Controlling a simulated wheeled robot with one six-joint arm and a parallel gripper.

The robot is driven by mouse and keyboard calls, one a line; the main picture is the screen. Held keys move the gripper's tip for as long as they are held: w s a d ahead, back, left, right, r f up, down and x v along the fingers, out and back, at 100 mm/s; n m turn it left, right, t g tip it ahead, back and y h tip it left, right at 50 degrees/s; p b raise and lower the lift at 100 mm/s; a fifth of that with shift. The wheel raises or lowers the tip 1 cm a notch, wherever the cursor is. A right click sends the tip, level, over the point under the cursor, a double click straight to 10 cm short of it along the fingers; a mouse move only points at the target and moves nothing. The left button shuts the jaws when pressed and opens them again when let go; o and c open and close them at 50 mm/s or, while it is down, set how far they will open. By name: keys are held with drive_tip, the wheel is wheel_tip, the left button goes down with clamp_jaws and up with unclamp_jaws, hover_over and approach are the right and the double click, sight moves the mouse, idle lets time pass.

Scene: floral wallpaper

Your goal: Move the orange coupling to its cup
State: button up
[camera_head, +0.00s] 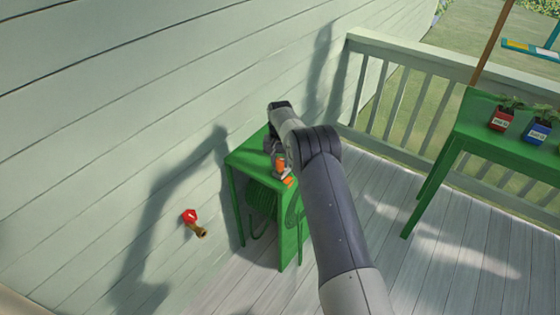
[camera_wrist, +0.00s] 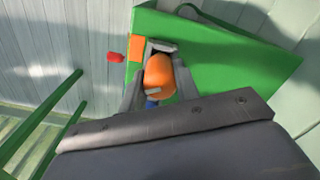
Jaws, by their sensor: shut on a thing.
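The orange coupling (camera_wrist: 158,78) is between the grey fingers of my gripper (camera_wrist: 160,68) in the wrist view. My gripper is shut on it, over the small green table (camera_wrist: 230,60). In the head view, my gripper (camera_head: 279,165) is over the same green table (camera_head: 245,158), and the coupling shows as a small orange patch between its fingers. A flat orange patch (camera_wrist: 119,46) lies at the table's edge beside the gripper. I cannot make out a cup, and I cannot tell whether the coupling touches the table.
A green hose (camera_head: 262,200) hangs under the small table. A red-handled brass tap (camera_head: 190,216) sticks out of the pale plank wall. A railing (camera_head: 400,95) stands behind. A larger green table (camera_head: 485,130) at right holds a red pot (camera_head: 502,118) and a blue pot (camera_head: 537,131).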

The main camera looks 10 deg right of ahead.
sight(280, 159)
drive_tip(key=shift+f+b, duration=0.6)
drive_tip(key=shift+f, duration=0.2)
drive_tip(key=o, duration=1.1)
drive_tip(key=shift+c, duration=0.2)
drive_tip(key=shift+r, duration=0.15)
wheel_tip(280, 159, up, 11)
drive_tip(key=shift+f+b, duration=0.15)
drive_tip(key=shift+b, duration=0.3)
drive_tip(key=shift+f, duration=0.15)
wheel_tip(280, 159, down, 10)
drive_tip(key=shift+r+p, duration=0.1)
drive_tip(key=shift+p, duration=0.75)
